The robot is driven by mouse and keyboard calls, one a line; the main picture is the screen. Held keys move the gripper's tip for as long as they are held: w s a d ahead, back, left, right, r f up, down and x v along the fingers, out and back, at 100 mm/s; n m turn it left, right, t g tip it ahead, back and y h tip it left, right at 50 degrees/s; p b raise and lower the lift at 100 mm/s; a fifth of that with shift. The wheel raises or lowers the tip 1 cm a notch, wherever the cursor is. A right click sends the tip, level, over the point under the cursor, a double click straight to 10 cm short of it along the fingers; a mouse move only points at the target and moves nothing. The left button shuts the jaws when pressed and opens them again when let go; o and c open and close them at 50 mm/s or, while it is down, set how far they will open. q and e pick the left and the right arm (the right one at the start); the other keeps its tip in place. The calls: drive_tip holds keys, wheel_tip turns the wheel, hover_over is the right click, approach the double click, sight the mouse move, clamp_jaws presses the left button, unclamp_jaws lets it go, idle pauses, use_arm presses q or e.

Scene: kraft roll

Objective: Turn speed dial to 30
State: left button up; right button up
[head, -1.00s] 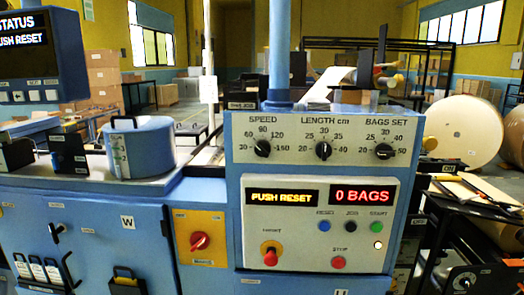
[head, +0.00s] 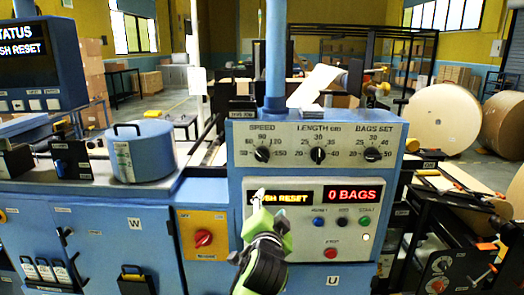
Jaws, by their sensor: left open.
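The speed dial (head: 261,154) is a small black knob at the left of the grey panel, under the label SPEED, with a numbered scale around it. Its pointer is too small to read surely. My left gripper (head: 269,205), black and green with pale fingertips, is open and empty below the speed dial. It is in front of the lower panel, apart from the dial, and covers part of the PUSH RESET display (head: 292,198). My right gripper is not in view.
The length dial (head: 318,154) and bags set dial (head: 372,154) are to the right. Below are the 0 BAGS display (head: 353,195), coloured buttons and a red stop button (head: 330,253). A red rotary switch (head: 203,238) is at the left. The space before the upper panel is clear.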

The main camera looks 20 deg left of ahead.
use_arm(q)
drive_tip(key=n+t+y, duration=0.1)
approach(263, 157)
drive_tip(key=p+x, duration=0.5)
drive_tip(key=x, duration=0.3)
drive_tip(key=shift+w+r, duration=0.15)
drive_tip(key=shift+w, duration=0.25)
drive_tip(key=shift+p+x, duration=0.4)
drive_tip(key=shift+x, duration=0.4)
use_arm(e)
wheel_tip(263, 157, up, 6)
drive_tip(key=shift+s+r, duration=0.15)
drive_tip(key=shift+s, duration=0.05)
use_arm(q)
drive_tip(key=shift+a, duration=0.1)
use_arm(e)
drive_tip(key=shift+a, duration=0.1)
use_arm(q)
drive_tip(key=c, duration=1.1)
